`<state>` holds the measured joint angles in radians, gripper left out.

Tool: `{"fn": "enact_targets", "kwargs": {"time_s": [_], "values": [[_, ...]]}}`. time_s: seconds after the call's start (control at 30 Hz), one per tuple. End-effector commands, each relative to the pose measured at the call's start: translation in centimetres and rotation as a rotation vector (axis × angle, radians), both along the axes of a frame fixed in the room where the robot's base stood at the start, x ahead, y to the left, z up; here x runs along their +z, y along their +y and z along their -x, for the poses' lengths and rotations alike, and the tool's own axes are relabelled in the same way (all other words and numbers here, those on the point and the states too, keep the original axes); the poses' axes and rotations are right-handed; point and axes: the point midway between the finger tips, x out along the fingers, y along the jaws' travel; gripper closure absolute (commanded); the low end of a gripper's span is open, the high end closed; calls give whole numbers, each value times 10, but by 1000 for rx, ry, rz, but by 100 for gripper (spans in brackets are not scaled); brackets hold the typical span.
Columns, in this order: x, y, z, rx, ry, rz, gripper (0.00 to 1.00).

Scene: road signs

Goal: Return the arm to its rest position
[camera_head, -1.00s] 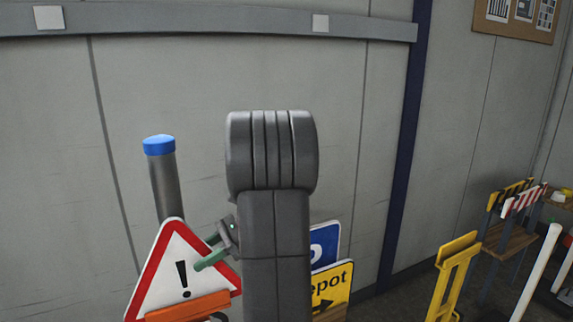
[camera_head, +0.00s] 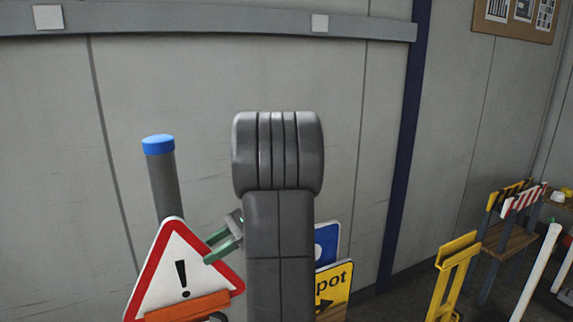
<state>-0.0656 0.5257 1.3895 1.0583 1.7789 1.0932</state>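My gripper (camera_head: 207,249) shows left of my grey arm, with two green fingers spread apart and nothing seen between them. The fingertips are by the upper right edge of a triangular warning sign (camera_head: 170,270), which is white with a red border and a black exclamation mark. One fingertip overlaps the sign's edge in the picture; I cannot tell whether they touch. The sign stands upright, its lower part behind an orange piece (camera_head: 188,306). My arm rises in the middle and hides part of the scene.
A grey post with a blue cap (camera_head: 159,145) stands behind the sign. A blue sign (camera_head: 327,243) and a yellow sign (camera_head: 334,284) are partly hidden behind my arm. A yellow stand (camera_head: 452,275) and striped barriers (camera_head: 523,200) are at right. A grey wall is behind.

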Motion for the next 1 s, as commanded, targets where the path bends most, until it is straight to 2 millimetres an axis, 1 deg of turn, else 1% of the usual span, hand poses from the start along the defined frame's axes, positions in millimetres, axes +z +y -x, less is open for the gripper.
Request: {"fn": "enact_targets", "kwargs": {"time_s": [0.03,0.1,0.47,0.5,1.0], "values": [[3,-9,-6,-6,-2,0,60],[8,-21,-12,-5,-2,0,60],[36,-81,-40,-4,-2,1,60],[33,-69,-34,3,3,0,60],[-6,16,9,3,2,1,60]]}}
